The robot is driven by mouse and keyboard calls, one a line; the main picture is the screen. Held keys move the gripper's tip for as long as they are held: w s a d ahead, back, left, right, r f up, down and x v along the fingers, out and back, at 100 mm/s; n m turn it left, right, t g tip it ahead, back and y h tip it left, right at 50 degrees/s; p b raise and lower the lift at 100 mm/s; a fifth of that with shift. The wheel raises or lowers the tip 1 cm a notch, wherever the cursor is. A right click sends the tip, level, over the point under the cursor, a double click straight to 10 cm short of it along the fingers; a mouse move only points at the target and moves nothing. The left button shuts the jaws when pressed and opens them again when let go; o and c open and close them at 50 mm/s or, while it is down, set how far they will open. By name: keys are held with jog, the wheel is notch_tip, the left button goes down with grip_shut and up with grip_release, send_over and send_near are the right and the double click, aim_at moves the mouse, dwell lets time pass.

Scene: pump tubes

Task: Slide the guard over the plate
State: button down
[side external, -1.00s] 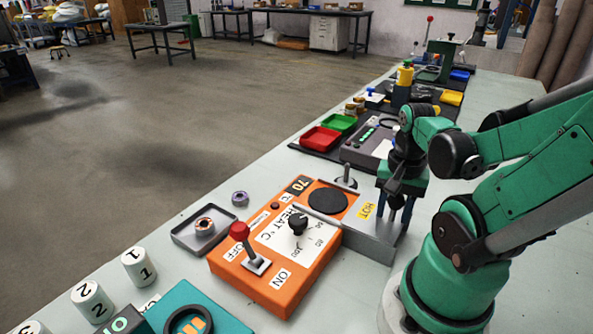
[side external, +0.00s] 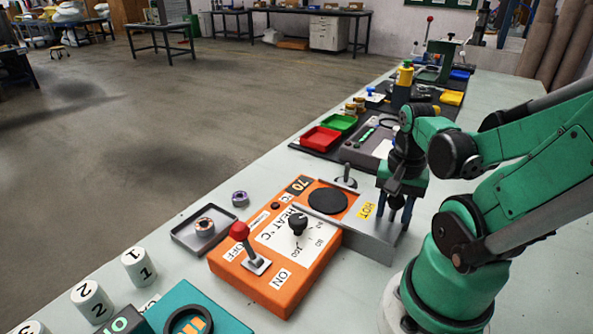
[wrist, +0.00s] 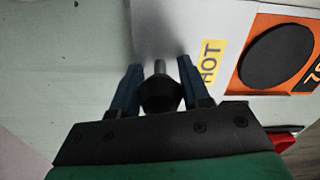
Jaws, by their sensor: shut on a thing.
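The plate is a round black disc (side external: 328,201) on top of an orange heater box, fully uncovered. It also shows at the right of the wrist view (wrist: 277,56). The guard is a grey metal cover (side external: 362,240) with a yellow HOT label, at the plate's right in the side view. In the wrist view the guard (wrist: 205,22) lies left of the plate. My gripper (wrist: 158,72) is shut on the guard's small grey post, which stands between its blue fingers. In the side view my gripper (side external: 397,212) is low at the guard's far right end.
The heater box (side external: 250,265) carries a red-knobbed lever (side external: 239,231) and a black dial (side external: 298,223). A small metal lever (side external: 345,175) stands behind the plate. A grey tray (side external: 180,235) is at the left. Red and green bins (side external: 321,139) stand farther back.

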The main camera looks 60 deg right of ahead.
aim_at(338, 203)
jog(key=w, duration=1)
jog(key=shift+w, duration=0.3)
jog(key=shift+c, duration=2.3)
grip_release()
jog(key=shift+r, duration=0.15)
jog(key=shift+r, duration=2.65)
jog(key=w+a+r+n+t, duration=0.1)
jog(key=w+a+n+t, duration=0.1)
jog(key=a+n, duration=0.4)
jog(key=w+a+r+n+t, duration=0.1)
jog(key=w+a+n+t, duration=0.1)
jog(key=a+n+t, duration=0.3)
jog(key=a+n, duration=0.1)
jog(key=n, duration=0.3)
jog(key=shift+w+a+r+n, duration=0.15)
jog(key=shift+a+n, duration=0.05)
jog(key=shift+n, duration=0.2)
